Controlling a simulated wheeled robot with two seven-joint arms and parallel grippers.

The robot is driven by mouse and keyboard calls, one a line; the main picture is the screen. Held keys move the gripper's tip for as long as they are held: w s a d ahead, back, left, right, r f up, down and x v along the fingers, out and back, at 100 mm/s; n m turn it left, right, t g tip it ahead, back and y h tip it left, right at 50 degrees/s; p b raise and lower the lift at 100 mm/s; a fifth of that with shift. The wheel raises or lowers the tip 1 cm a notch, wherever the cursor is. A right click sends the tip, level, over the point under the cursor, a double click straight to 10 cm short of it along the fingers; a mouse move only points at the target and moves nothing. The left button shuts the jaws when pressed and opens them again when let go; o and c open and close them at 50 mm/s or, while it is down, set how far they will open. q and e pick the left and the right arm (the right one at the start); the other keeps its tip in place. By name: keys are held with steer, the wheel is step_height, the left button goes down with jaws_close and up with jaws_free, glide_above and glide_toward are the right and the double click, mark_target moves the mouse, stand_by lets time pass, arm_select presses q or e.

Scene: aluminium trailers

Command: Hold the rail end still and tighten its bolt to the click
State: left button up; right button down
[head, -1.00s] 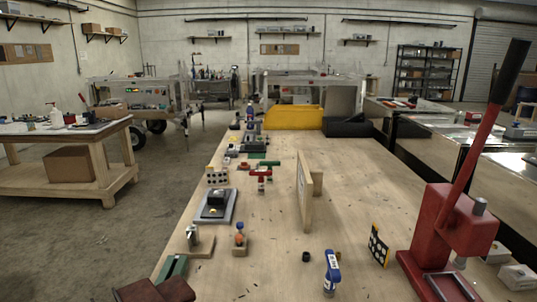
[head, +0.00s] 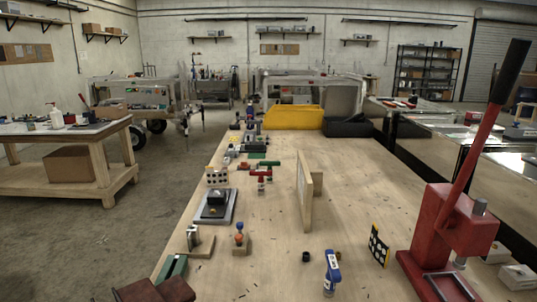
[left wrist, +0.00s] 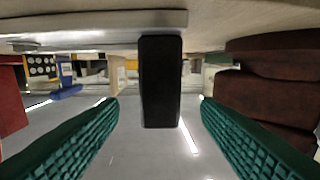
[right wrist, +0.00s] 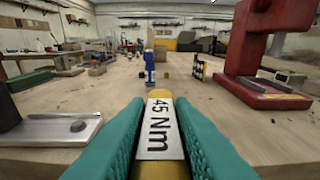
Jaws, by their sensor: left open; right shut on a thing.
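In the left wrist view, which looks upside down, an upright black block (left wrist: 160,85), seemingly the rail end, joins a pale metal plate (left wrist: 90,20). My left gripper (left wrist: 160,103) is open, with a green ribbed finger on each side of the block and gaps between. At the left of the right wrist view are the metal plate (right wrist: 50,132) and part of the black block (right wrist: 8,108). I cannot make out the bolt. Neither gripper shows in the head view.
A red press (head: 450,230) stands at the right of the bench. A blue-and-white bottle (head: 331,272), a dotted board (head: 378,246) and a wooden upright (head: 304,190) stand on the bench. Dark red blocks (head: 145,290) lie at the near left. Bare wood (head: 370,190) lies between the upright and press.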

arm_select(q)
steer(key=shift+w+a, duration=0.15)
steer(key=shift+w, duration=2.35)
steer(key=c, duration=1.2)
jaws_close()
